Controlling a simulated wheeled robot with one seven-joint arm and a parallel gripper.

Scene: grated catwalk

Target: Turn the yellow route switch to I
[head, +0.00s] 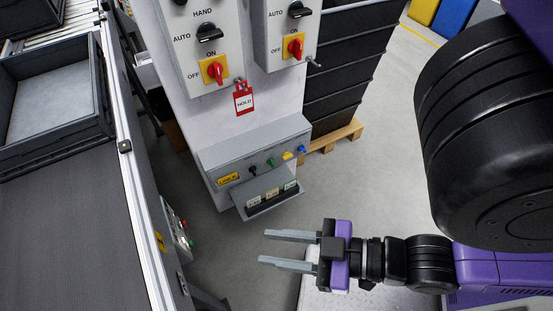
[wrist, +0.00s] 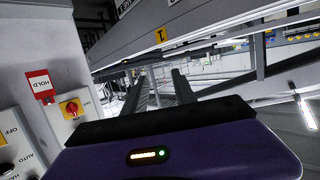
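The yellow route switch (head: 287,155) is a small knob on the sloped grey control box (head: 225,156) low on the light column. It sits in a row between a green knob (head: 271,162) and a blue knob (head: 301,148), with a black knob (head: 252,170) at the left end. The position marks are too small to read. My gripper (head: 264,248) is open and empty, in front of and below the box in the picture, apart from it, with fingers pointing left. In the wrist view my gripper (wrist: 158,84) shows spread fingers; the yellow switch cannot be made out there.
Two upper panels carry red-on-yellow switches (head: 214,70) (head: 294,46) and black selectors. A red HOLD tag (head: 243,99) hangs above the box. A card holder (head: 269,197) juts out below it. A conveyor (head: 70,220) with a grey tray (head: 52,98) stands left. Black crates (head: 338,60) stand behind.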

